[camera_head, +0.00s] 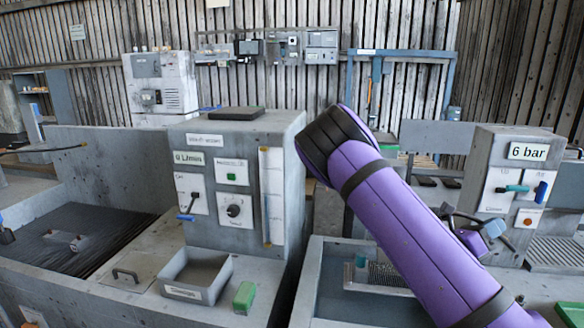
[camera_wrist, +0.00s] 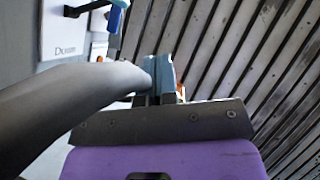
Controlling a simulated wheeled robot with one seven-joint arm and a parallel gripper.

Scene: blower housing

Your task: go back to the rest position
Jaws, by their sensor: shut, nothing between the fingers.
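My purple arm reaches from the upper middle of the head view down to the lower right. My gripper (camera_head: 490,232) is partly hidden behind the arm, in front of the right-hand grey cabinet marked 6 bar (camera_head: 528,152). In the wrist view my gripper (camera_wrist: 158,80) shows two blue-grey fingers close together, shut with nothing held. A dark grey rounded bar (camera_wrist: 75,100) crosses in front of them at the left. I cannot tell whether it touches the fingers. A blue handle (camera_wrist: 117,18) on a white panel (camera_wrist: 68,28) is beyond the fingers at the upper left.
A grey control cabinet (camera_head: 226,200) with a 0 L/min display stands left of my arm. A small grey open bin (camera_head: 213,283) and a green block (camera_head: 244,297) are on the bench before it. The right cabinet carries a teal lever (camera_head: 512,188) and a blue lever (camera_head: 541,192).

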